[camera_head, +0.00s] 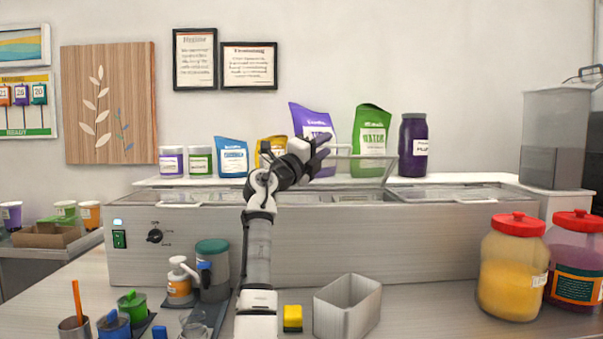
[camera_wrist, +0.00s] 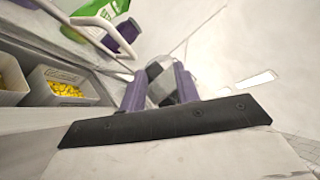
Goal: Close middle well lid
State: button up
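The middle well lid (camera_head: 366,166) is a clear panel with a pale frame, tilted up above the steel counter unit in the head view. In the wrist view a white bar, apparently its handle (camera_wrist: 112,35), runs across the upper left. My gripper (camera_head: 323,149) is just left of the raised lid, with its dark purple fingers pointing right and up. In the wrist view the gripper's fingers (camera_wrist: 160,73) stand apart, with no held thing clear between them. Whether a finger touches the lid cannot be told.
The flat right lid (camera_head: 470,194) and left lid (camera_head: 172,198) flank the middle well. A green bag (camera_head: 369,142), purple bag (camera_head: 312,130) and purple jar (camera_head: 413,146) stand behind. The wrist view shows a bin of yellow pieces (camera_wrist: 44,96). An empty steel container (camera_head: 346,315) stands in front.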

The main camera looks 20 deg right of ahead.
jog(key=b+v, duration=0.5)
jog(key=v, duration=0.2)
jog(key=shift+a+f, duration=0.3)
jog(key=shift+f, duration=0.2)
jog(key=shift+r, duration=0.1)
dwell(0.4)
